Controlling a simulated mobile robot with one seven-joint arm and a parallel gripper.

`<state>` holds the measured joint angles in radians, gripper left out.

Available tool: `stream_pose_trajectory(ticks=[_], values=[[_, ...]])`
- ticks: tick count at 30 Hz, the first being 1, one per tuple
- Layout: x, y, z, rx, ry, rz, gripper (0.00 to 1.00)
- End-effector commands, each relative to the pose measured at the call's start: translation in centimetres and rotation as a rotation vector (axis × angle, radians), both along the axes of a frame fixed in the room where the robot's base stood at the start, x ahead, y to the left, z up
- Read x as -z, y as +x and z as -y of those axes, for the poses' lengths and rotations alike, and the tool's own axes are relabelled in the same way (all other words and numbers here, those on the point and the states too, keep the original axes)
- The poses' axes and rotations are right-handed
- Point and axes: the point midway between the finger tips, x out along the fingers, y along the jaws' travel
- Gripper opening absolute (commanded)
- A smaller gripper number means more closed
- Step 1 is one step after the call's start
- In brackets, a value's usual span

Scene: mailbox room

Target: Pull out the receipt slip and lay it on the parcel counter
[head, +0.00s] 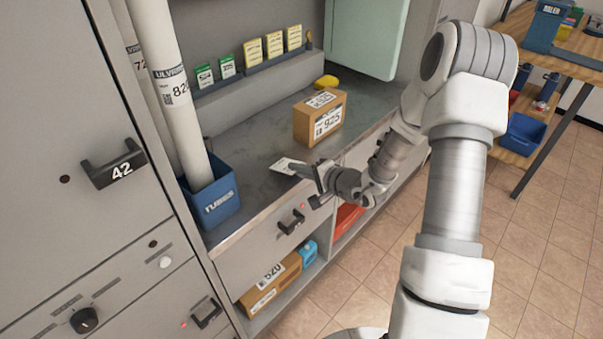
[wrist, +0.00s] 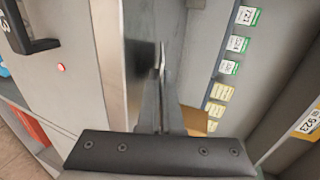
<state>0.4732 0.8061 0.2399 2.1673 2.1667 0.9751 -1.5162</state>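The receipt slip (head: 287,166) is a small pale sheet just over the front part of the parcel counter (head: 255,160). My gripper (head: 305,171) reaches in from the right at the counter's front edge, with its fingertips at the slip's right end. In the wrist view my gripper (wrist: 160,75) has its fingers close together on the slip (wrist: 162,55), which shows nearly edge-on as a thin light strip. The slip looks held slightly above the grey surface (wrist: 190,30); the exact gap cannot be told.
A brown parcel (head: 320,117) stands behind my gripper, with a yellow item (head: 327,81) behind it. A blue tube bin (head: 212,196) with tall white tubes (head: 165,70) stands left. Green and yellow tags (head: 252,52) line the back ledge. The counter between bin and parcel is largely clear.

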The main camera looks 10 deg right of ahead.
Motion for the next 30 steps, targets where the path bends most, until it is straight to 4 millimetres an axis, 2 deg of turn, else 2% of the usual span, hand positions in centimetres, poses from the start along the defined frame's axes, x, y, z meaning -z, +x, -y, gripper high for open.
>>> stream_pose_trajectory(ticks=[9, 15, 30], values=[[0.01, 0.1, -0.09, 0.0, 0.0, 0.0, 0.0], [0.02, 0.09, -0.08, 0.0, 0.001, -0.001, 0.36], [0.04, 0.08, -0.07, 0.0, 0.001, -0.001, 0.37]])
